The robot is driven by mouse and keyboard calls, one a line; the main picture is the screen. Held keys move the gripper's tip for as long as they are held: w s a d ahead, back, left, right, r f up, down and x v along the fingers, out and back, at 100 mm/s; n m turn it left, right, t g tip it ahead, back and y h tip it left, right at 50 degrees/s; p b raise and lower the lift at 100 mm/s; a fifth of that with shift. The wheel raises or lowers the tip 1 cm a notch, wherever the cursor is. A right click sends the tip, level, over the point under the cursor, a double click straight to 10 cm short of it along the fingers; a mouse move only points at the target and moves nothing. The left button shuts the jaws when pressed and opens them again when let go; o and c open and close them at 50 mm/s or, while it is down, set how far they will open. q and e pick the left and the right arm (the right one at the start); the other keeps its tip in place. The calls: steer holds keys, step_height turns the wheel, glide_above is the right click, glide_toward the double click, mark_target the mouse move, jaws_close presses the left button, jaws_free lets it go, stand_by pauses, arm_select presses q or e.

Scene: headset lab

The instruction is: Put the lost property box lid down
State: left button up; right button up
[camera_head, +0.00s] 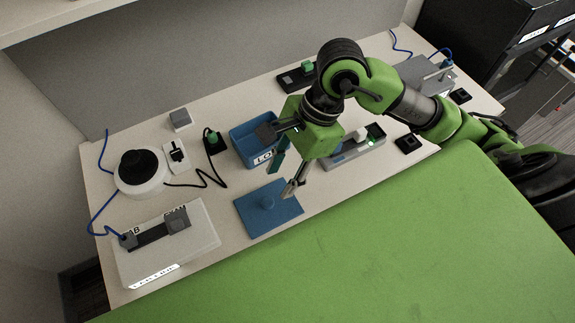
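My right gripper (281,182) points down above the lid's back right part. My green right arm hides part of the box. My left gripper is not in view.
A grey tray (358,152) stands right of my gripper. A white case (197,237) lies at the front left, with a round black-and-white device (140,171) behind it. Cables run across the left side. My large green body surface fills the front right.

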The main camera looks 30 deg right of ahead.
steer(key=shift+v, duration=1.65)
steer(key=shift+s, duration=0.1)
